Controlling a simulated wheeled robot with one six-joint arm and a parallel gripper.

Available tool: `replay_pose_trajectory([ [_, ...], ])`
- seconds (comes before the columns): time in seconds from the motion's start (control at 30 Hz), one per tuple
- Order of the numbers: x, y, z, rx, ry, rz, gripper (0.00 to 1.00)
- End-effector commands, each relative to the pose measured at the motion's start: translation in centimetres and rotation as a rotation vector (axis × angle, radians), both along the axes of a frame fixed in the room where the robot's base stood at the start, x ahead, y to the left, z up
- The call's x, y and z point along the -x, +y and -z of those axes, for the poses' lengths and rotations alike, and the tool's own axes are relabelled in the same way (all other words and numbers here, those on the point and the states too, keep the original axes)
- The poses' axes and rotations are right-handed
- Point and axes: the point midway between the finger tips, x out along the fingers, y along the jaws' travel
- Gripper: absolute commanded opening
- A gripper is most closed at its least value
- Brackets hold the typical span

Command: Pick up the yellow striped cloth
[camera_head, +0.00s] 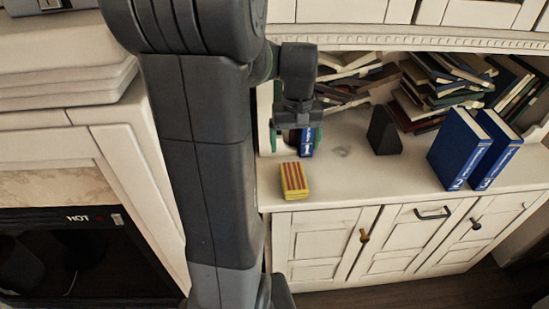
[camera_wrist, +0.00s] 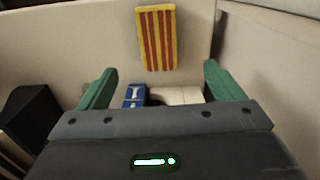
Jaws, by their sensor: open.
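The yellow cloth with red stripes (camera_head: 294,180) lies as a small folded block near the front edge of the white counter. It also shows in the wrist view (camera_wrist: 156,38), at top centre beyond the fingertips. My gripper (camera_head: 296,143) is open, its green fingers apart, above and behind the cloth in the head view. In the wrist view my gripper (camera_wrist: 160,78) has nothing held between its fingers. The cloth is apart from both fingers.
A blue book marked 1 (camera_head: 307,143) stands behind my gripper, partly hidden. A dark bookend (camera_head: 384,131) stands to the right, then two upright blue books (camera_head: 459,150). Piled books (camera_head: 440,85) fill the back. The counter (camera_head: 350,181) right of the cloth is clear.

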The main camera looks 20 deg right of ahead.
Motion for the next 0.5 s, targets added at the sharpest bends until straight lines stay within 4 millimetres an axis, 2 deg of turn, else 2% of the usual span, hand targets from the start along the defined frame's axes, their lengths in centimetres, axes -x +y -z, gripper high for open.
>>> replay_pose_trajectory([
  [0.17,-0.2,-0.4,1.6,-0.002,0.003,0.004,0.87],
  [0.4,-0.1,-0.3,6.4,-0.003,0.004,0.003,0.87],
  [0.5,-0.2,-0.4,7.8,-0.002,0.003,0.003,0.87],
])
